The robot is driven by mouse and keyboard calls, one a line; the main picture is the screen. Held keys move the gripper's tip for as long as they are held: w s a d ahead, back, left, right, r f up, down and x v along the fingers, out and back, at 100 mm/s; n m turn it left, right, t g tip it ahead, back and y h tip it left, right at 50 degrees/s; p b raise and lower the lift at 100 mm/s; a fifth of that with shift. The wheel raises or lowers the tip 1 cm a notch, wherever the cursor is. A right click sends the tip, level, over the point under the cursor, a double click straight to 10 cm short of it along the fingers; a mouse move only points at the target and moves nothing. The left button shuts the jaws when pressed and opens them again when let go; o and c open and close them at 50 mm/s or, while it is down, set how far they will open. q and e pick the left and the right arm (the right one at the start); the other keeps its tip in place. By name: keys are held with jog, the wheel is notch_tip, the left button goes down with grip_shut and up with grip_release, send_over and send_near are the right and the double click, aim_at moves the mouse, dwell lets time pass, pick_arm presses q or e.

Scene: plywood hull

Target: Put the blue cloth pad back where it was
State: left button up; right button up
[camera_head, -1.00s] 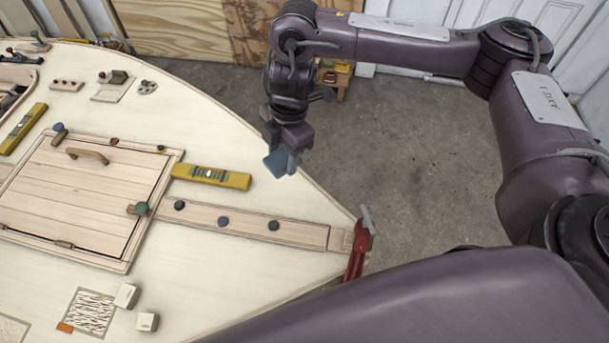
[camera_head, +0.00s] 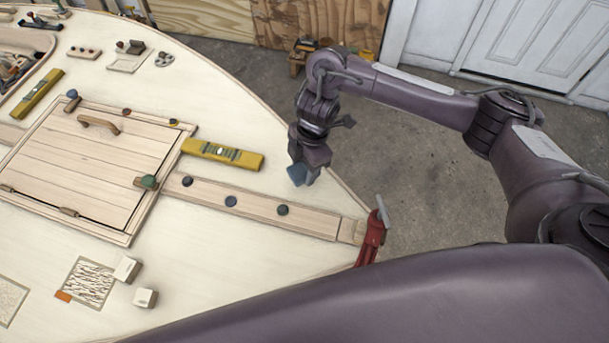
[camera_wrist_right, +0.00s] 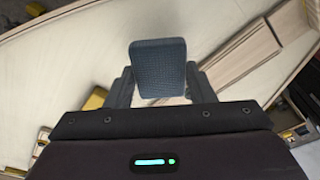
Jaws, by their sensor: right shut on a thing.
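The blue cloth pad (camera_head: 297,175) is held in my right gripper (camera_head: 304,178), near the deck's right edge in the head view. In the right wrist view the pad (camera_wrist_right: 159,68) shows as a dark blue-grey textured block between the two fingers of the right gripper (camera_wrist_right: 160,88). The gripper is shut on it. The pad appears to be over the pale plywood deck (camera_head: 270,130), to the right of the yellow level; I cannot tell its exact height. My left gripper is not in view.
A yellow level (camera_head: 222,154) lies left of the gripper. A wooden strip with several dark knobs (camera_head: 230,201) runs below it to a red clamp (camera_head: 371,238) at the deck edge. A framed hatch (camera_head: 95,165) and two pale blocks (camera_head: 145,298) lie further left. Bare deck surrounds the gripper.

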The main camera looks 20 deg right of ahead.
aim_at(304, 174)
notch_tip(304, 174, down, 4)
jog(key=shift+r+b, duration=0.2)
jog(key=shift+b, duration=0.5)
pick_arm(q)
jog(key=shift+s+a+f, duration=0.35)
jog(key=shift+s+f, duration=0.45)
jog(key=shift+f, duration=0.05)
pick_arm(e)
jog(key=shift+f, duration=0.15)
jog(key=shift+f, duration=0.1)
jog(key=o, duration=1)
jog(key=shift+f, duration=0.1)
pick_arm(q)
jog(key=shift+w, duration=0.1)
pick_arm(e)
jog(key=shift+o, duration=0.2)
